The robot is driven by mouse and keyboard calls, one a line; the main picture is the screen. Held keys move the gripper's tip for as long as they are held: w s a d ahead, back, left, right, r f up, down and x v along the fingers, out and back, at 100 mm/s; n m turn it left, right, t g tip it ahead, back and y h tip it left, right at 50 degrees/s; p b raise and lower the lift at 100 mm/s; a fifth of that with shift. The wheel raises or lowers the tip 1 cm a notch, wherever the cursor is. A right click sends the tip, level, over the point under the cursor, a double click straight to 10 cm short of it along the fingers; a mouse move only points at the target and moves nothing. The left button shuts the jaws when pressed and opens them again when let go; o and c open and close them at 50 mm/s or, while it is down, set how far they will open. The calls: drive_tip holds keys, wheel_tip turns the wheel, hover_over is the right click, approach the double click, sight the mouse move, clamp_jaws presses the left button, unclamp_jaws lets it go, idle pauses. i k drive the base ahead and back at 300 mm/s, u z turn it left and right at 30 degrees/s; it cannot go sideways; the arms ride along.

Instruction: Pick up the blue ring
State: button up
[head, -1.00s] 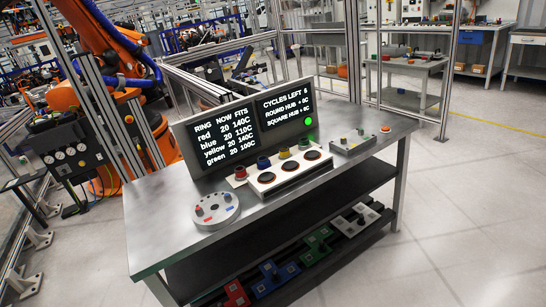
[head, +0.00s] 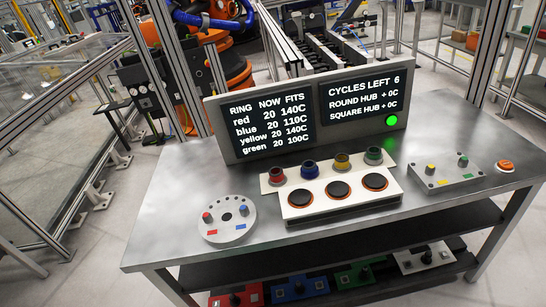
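The blue ring (head: 309,169) stands in a row of rings along the back of a white heater station (head: 342,214) on the steel workbench. It sits between the red ring (head: 277,176) on its left and the yellow ring (head: 342,161). The green ring (head: 374,155) is at the right end of the row. In front of the row are three dark round pads with orange rims. My gripper is not in view.
A display board (head: 318,108) stands close behind the rings and lists blue as now 20, fits 110C. A round grey plate (head: 227,218) lies to the left, and a grey block (head: 446,173) and an orange button (head: 505,166) to the right. Coloured fixtures (head: 299,287) sit on the lower shelf. The bench's left end (head: 175,205) is clear.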

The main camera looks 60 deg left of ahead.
sight(309, 169)
drive_tip(key=u, duration=0.6)
drive_tip(key=i, duration=1)
drive_tip(key=u, duration=1.05)
drive_tip(key=i, duration=0.7)
drive_tip(key=u, duration=0.2)
drive_tip(key=k, duration=0.9)
drive_tip(key=u, duration=0.15)
drive_tip(key=i, duration=0.9)
drive_tip(key=z, duration=0.05)
